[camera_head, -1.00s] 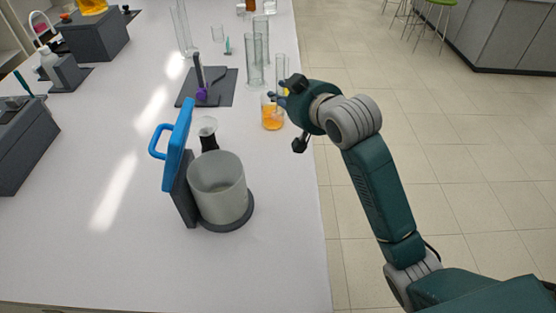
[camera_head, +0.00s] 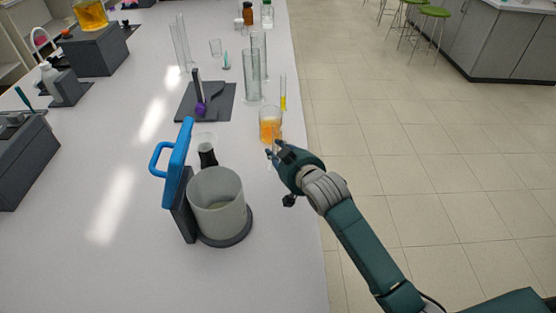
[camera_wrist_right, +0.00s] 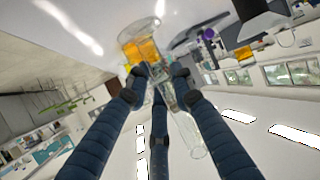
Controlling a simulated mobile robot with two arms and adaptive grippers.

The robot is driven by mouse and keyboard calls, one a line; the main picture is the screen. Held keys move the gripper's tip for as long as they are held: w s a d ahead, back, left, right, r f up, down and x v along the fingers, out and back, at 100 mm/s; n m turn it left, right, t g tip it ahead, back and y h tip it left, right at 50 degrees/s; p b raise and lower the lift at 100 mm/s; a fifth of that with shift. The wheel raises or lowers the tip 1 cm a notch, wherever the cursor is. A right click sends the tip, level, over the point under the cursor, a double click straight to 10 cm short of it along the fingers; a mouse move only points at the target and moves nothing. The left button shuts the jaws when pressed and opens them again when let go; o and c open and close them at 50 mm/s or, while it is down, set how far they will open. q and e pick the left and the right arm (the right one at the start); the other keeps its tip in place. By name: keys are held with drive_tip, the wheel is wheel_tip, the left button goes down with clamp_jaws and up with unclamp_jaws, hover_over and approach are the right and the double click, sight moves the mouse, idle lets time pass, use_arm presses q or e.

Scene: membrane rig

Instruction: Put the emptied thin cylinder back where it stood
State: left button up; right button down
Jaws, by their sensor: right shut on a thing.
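My right gripper (camera_head: 272,152) is shut on a thin clear cylinder, near the table's right edge and just in front of the beaker of orange liquid (camera_head: 270,126). In the right wrist view the thin cylinder (camera_wrist_right: 185,122) lies between the fingertips (camera_wrist_right: 160,78), clear, with no coloured liquid visible in it. The orange beaker (camera_wrist_right: 145,52) shows close behind the fingertips there. In the head view the held cylinder is mostly hidden by the hand. Another thin cylinder (camera_head: 283,93) with yellow liquid low in it stands behind the beaker. My left gripper is not in view.
Taller clear cylinders (camera_head: 251,75) stand behind the beaker. A dark mat (camera_head: 222,106) with a purple-tipped device lies left of them. A frosted vessel (camera_head: 216,200) with a blue-handled plate (camera_head: 177,165) stands at front. The table's front right is clear.

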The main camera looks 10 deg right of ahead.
drive_tip(key=shift+f, duration=1.95)
drive_tip(key=c, duration=1.5)
unclamp_jaws()
drive_tip(key=shift+f, duration=0.1)
drive_tip(key=shift+s, duration=0.4)
drive_tip(key=v, duration=0.7)
drive_tip(key=b+v, duration=0.1)
drive_tip(key=v, duration=0.3)
drive_tip(key=shift+d+r, duration=0.1)
drive_tip(key=shift+r, duration=0.25)
